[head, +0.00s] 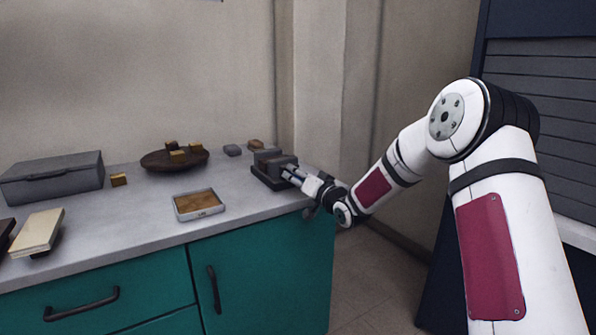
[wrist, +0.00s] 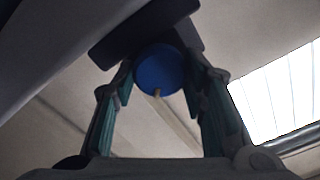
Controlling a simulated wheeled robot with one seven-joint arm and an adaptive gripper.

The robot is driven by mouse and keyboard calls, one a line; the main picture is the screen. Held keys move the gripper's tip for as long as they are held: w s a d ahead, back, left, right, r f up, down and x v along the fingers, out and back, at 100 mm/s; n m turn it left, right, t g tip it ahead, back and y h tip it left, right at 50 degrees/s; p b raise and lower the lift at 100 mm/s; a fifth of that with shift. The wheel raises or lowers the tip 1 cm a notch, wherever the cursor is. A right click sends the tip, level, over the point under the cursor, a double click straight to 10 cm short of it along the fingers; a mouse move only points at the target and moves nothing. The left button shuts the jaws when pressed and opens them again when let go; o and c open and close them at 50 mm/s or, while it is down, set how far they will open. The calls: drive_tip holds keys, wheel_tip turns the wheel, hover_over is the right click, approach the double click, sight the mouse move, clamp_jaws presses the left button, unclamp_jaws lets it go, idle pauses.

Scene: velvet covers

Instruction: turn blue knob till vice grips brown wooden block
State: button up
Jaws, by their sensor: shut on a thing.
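The dark grey vice (head: 264,178) stands at the right end of the grey worktop in the head view. Its dark body also shows at the top of the wrist view (wrist: 112,46). The blue knob (wrist: 160,66) faces the wrist camera, round with a small pale mark at its lower edge. My gripper (wrist: 161,78) is shut on the knob, one finger on each side. In the head view my gripper (head: 293,174) reaches the vice from the right and hides the knob. I cannot clearly make out the brown wooden block or whether the jaws touch it.
Open floor lies right of the teal cabinet (head: 270,270).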

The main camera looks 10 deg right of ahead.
drive_tip(key=m+p, duration=0.2)
drive_tip(key=m, duration=0.2)
drive_tip(key=shift+d+m+p, duration=0.1)
drive_tip(key=shift+m+p, duration=0.9)
drive_tip(key=shift+m, duration=0.7)
drive_tip(key=shift+w, duration=0.1)
drive_tip(key=o, duration=1.2)
drive_tip(key=shift+c, duration=0.2)
drive_tip(key=shift+f, duration=0.1)
drive_tip(key=v, duration=1.2)
